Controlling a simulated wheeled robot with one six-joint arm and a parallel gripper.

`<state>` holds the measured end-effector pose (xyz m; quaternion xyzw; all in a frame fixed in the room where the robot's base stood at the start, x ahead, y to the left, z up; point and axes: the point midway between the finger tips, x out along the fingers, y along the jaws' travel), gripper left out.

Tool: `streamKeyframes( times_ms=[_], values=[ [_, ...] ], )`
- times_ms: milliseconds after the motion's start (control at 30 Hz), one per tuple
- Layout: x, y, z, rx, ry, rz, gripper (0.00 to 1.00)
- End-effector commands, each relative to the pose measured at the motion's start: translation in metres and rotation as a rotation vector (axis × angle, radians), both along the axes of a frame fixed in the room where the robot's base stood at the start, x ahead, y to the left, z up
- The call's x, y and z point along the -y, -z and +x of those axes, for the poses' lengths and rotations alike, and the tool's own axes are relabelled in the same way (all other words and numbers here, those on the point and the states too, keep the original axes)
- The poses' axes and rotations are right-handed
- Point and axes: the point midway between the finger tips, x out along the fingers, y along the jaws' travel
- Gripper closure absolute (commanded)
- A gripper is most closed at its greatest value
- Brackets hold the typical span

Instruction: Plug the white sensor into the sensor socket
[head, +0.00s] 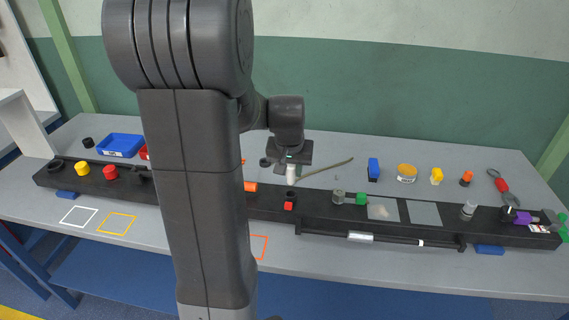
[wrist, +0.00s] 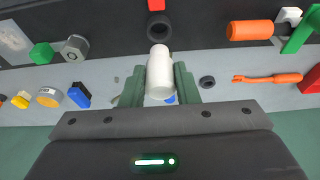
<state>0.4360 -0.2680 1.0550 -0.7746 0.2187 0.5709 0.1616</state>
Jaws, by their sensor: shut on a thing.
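The white sensor is a white cylinder (wrist: 159,74); it also shows in the head view (head: 291,173), below my gripper. My gripper (wrist: 160,82) is shut on it, with a green finger on each side; in the head view my gripper (head: 290,160) is over the table behind the black rail. A round black socket (wrist: 159,26) with a dark hole sits on the rail, just beyond the sensor's end in the wrist view. The sensor looks apart from it, but the height between them is hard to tell.
The black rail (head: 325,210) runs along the table. A red block (head: 288,206) sits on it in front of the socket. An orange cylinder (wrist: 250,30) and a grey nut-like part (wrist: 75,47) flank the socket. A black ring (wrist: 207,82) and an orange tool (wrist: 268,78) lie behind the rail.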

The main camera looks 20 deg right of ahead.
Motion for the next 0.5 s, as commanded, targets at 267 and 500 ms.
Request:
streamKeyframes(
  times_ms=[267,500],
  values=[
    [0.0,0.0,0.001,0.0,-0.001,0.0,1.0],
    [0.0,0.011,0.001,0.0,-0.001,0.0,1.0]
  ],
)
